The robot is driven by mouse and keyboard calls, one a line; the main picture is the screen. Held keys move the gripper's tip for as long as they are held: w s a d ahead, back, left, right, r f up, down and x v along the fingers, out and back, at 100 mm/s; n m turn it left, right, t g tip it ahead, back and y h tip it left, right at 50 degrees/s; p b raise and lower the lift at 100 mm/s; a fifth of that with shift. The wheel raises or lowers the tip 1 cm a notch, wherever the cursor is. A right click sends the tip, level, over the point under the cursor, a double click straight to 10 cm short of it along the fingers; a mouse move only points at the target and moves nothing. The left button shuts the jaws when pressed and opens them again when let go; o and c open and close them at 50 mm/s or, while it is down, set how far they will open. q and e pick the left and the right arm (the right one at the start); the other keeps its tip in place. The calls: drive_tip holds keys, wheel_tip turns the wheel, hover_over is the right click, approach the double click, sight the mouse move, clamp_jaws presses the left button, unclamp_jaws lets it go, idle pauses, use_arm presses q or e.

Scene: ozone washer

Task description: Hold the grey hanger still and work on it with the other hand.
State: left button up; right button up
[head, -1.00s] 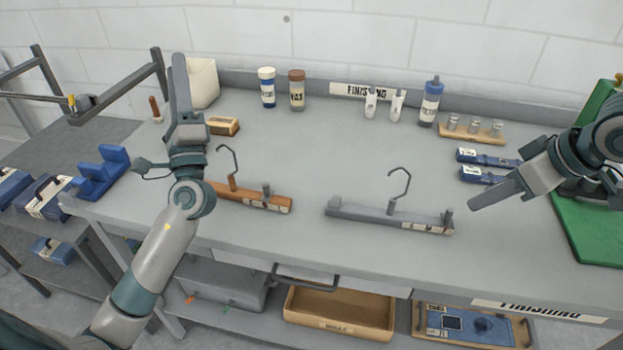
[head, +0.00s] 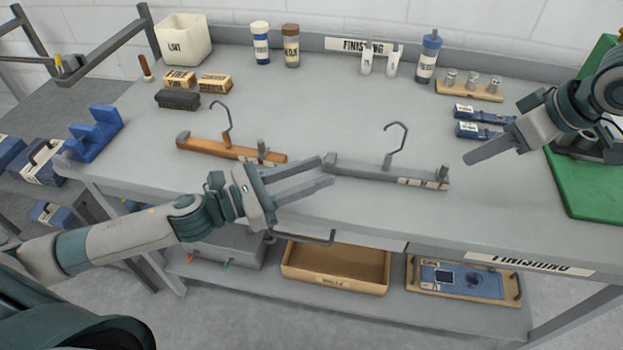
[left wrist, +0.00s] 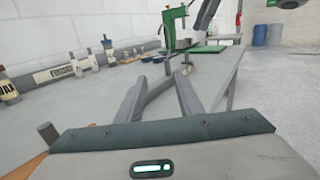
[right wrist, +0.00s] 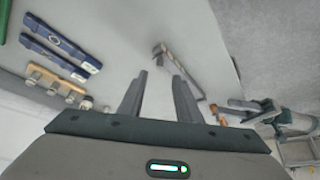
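The grey hanger (head: 360,172) lies on the table's front half, its hook (head: 402,140) pointing up and its bar running left to right. My left gripper (head: 328,172) is open, its fingertips close to the hanger's left end; I cannot tell whether they touch it. In the left wrist view the hanger (left wrist: 160,88) runs ahead from between the open fingers (left wrist: 158,85). My right gripper (head: 468,160) is beside the hanger's right end, apart from it. The right wrist view shows its two fingers (right wrist: 160,80) apart and empty, with the hanger (right wrist: 182,68) beyond them.
A brown wooden hanger (head: 225,149) lies left of the grey one. Blue tools (head: 480,130) and a green mat (head: 590,190) are at the right. Bottles (head: 428,58) and a bin (head: 183,42) stand at the back. The table's front edge is just below the grey hanger.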

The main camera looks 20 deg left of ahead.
sight(389, 155)
use_arm(q)
drive_tip(key=shift+s+d+f+m+g+h, duration=0.2)
drive_tip(key=shift+s+f+m+g+h, duration=0.15)
drive_tip(key=shift+s, duration=0.2)
drive_tip(key=shift+w+d, duration=0.1)
drive_tip(key=shift+w+d, duration=0.45)
drive_tip(key=shift+w, duration=0.05)
drive_tip(key=x, duration=1.6)
drive_tip(key=shift+a+f, duration=0.1)
drive_tip(key=shift+f, duration=0.05)
clamp_jaws()
